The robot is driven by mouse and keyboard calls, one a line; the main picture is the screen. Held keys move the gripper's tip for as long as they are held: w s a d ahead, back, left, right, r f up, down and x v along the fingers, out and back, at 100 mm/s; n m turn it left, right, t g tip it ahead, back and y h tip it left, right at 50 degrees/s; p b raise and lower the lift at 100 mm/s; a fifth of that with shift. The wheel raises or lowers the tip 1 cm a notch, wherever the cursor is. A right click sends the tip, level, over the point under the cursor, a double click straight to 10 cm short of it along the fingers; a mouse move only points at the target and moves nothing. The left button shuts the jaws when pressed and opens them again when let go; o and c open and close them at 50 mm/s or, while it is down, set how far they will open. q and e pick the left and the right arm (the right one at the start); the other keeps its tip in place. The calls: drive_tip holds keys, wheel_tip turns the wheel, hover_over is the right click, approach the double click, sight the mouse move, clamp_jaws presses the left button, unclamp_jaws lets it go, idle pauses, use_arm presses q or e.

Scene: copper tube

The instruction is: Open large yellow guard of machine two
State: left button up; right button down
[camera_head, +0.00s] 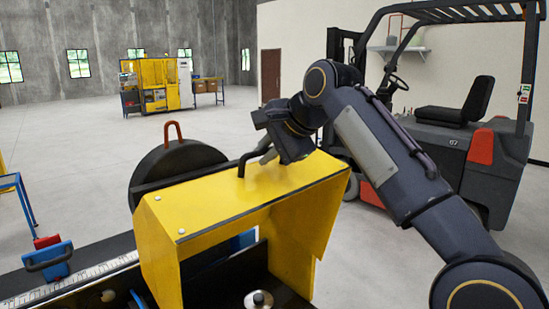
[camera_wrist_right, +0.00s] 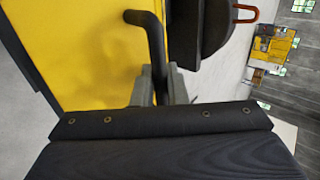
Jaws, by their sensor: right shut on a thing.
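The large yellow guard (camera_head: 215,205) stands over the machine bed in the head view, with a flat top and a front panel. A bent black handle (camera_head: 249,160) rises from its top back edge. My right gripper (camera_head: 268,155) is at this handle, its arm reaching in from the right. In the right wrist view the gripper (camera_wrist_right: 163,85) is shut on the black handle (camera_wrist_right: 152,35), its fingers on either side of the bar. The yellow guard (camera_wrist_right: 75,50) fills the left of that view. My left gripper is not in view.
A round black housing (camera_head: 165,170) with a red loop handle stands behind the guard. A blue clamp with a red part (camera_head: 48,260) sits on the ruler rail at the left. A forklift (camera_head: 445,130) stands at the right. Open floor lies behind the machine.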

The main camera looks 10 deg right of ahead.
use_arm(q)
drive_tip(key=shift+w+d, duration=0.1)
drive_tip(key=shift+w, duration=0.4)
use_arm(e)
drive_tip(key=shift+w+a+r, duration=0.15)
drive_tip(key=shift+w+a, duration=0.25)
drive_tip(key=shift+w, duration=0.05)
drive_tip(key=c, duration=1.5)
unclamp_jaws()
drive_tip(key=shift+w, duration=0.15)
drive_tip(key=v, duration=0.8)
